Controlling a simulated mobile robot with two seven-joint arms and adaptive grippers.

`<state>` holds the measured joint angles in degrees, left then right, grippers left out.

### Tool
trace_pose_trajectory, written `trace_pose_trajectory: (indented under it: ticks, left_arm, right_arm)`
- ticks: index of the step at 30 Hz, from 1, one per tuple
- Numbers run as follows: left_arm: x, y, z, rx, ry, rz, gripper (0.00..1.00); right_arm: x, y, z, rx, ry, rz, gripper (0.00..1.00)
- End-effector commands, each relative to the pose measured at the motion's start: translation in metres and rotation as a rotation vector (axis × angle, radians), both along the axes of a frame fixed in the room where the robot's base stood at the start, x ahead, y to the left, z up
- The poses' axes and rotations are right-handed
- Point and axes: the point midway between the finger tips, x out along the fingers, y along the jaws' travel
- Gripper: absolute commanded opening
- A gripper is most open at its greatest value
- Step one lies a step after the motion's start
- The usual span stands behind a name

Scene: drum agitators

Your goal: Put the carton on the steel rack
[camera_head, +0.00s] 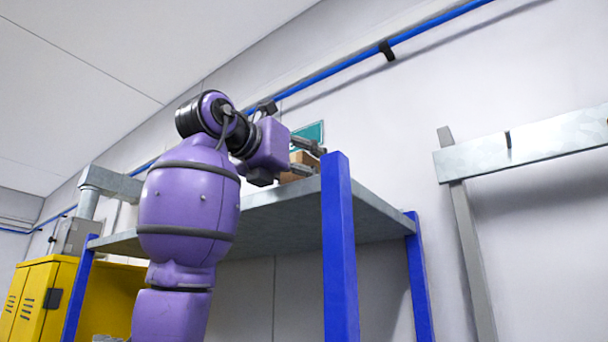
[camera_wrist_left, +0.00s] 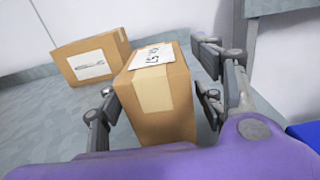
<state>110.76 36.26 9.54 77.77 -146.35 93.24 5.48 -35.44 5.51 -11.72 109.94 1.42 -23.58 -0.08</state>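The steel rack (camera_head: 275,215) has a grey metal top shelf on blue posts. A brown carton (camera_head: 299,160) shows partly above the shelf edge, behind my left gripper (camera_head: 306,156). In the left wrist view, the carton (camera_wrist_left: 163,100) stands upright on the grey shelf (camera_wrist_left: 42,125), with tape and a white label on top. My left gripper's fingers (camera_wrist_left: 158,104) are spread on either side of it, with a visible gap at the right finger. The left finger is close to the carton; contact is unclear. My right gripper is not in view.
A second labelled carton (camera_wrist_left: 92,58) stands on the shelf behind and left of the first. A blue rack post (camera_head: 339,245) rises at the front corner near my gripper. A yellow cabinet (camera_head: 38,300) stands left. Bare shelf shows at the left wrist view's left.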

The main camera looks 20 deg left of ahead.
Motion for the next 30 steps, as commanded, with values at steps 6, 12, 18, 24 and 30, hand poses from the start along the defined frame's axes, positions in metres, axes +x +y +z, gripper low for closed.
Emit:
trace_pose_trajectory:
  ticks: [6,12,18,24,30]
  left_arm:
    - [0.001,0.0,-0.001,0.001,0.002,0.0,0.64]
    - [-0.01,0.005,0.0,0.001,-0.001,0.002,0.64]
    - [-0.046,0.019,0.001,0.002,-0.004,0.005,0.64]
    - [-0.085,0.032,0.0,0.001,-0.003,0.004,0.64]
    - [-0.108,0.04,0.0,0.0,0.0,0.002,0.64]
  right_arm:
    - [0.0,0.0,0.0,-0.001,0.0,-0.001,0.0]
    - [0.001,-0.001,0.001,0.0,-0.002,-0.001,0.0]
    - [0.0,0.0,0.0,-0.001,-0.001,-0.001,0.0]
    - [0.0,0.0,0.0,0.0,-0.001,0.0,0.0]
    - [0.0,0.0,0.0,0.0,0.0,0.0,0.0]
